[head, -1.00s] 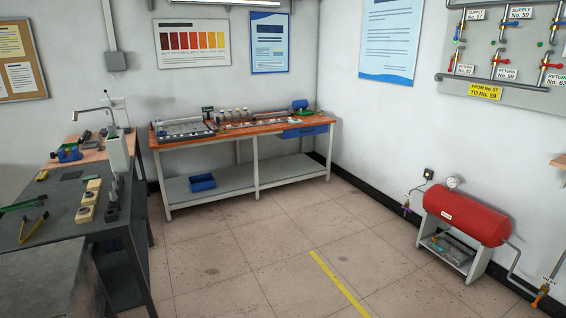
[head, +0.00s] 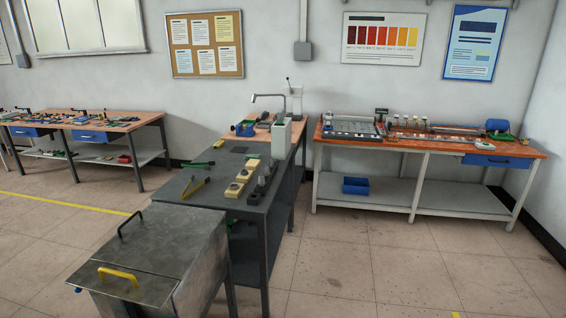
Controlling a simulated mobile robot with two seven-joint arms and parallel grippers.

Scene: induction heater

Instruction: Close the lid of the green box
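I cannot make out a green box with a lid in the head view. Neither of my grippers is in view.
A grey metal cabinet (head: 170,235) with a yellow handle (head: 117,276) and a black handle stands close at lower left. The dark table (head: 225,202) adjoins it. A wooden-topped bench (head: 445,149) stands at back right, another (head: 120,125) at left. Floor (head: 400,265) is clear at lower right.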

